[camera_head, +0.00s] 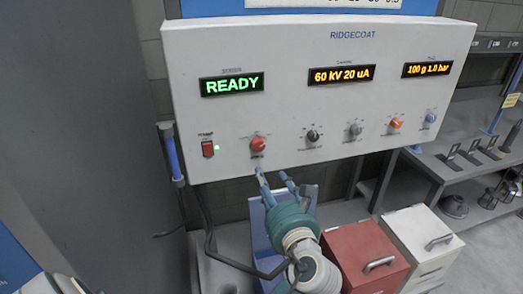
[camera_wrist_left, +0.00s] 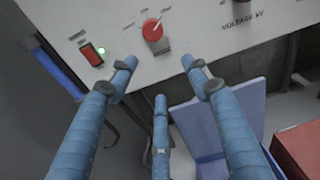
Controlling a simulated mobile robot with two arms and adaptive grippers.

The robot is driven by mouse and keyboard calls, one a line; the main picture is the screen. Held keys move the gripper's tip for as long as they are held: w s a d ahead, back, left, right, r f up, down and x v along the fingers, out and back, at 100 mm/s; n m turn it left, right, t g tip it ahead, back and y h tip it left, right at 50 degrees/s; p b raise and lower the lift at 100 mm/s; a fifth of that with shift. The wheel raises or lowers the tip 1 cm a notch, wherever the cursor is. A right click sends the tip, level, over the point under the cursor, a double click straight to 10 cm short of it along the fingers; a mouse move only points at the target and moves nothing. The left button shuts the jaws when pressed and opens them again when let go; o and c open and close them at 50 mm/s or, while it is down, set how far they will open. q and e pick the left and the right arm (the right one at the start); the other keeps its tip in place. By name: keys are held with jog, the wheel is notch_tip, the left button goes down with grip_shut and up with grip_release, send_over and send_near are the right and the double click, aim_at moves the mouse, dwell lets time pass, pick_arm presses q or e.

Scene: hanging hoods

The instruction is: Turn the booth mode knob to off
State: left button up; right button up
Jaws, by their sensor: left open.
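A red knob (camera_head: 258,145) sits on the white control panel (camera_head: 310,95) below the green READY display; its small label is not legible in the head view. In the left wrist view the red knob (camera_wrist_left: 153,31) has a pale pointer line and small markings around it, too blurred to read. My left gripper (camera_head: 272,173) is open and empty, just below the red knob and apart from it. In the left wrist view my left gripper (camera_wrist_left: 158,62) has its blue fingers spread, with the knob beyond and between the two upper fingertips. My right gripper is not in view.
A red rocker switch (camera_head: 208,149) with a green light is left of the knob. Black, grey, orange and blue knobs are to the right. A blue tube (camera_head: 171,152) hangs at the panel's left edge. Red (camera_head: 365,255) and white (camera_head: 420,240) boxes stand below.

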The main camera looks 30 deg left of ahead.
aim_at(259, 148)
pick_arm(q)
jog(key=shift+m+t+y, duration=0.3)
jog(key=shift+m+y, duration=0.1)
jog(key=shift+m, duration=0.4)
jog(key=w+a+r+p, duration=0.1)
jog(key=w+a, duration=0.1)
jog(key=w+a+r+p, duration=0.1)
jog(key=w+a, duration=0.1)
jog(key=w+a+r+p, duration=0.1)
jog(key=w+a, duration=0.1)
jog(key=a, duration=0.1)
jog(key=shift+w+p, duration=0.35)
jog(key=shift+w, duration=0.05)
jog(key=shift+w+a, duration=0.3)
jog(key=shift+a, duration=0.15)
jog(key=shift+f, duration=0.1)
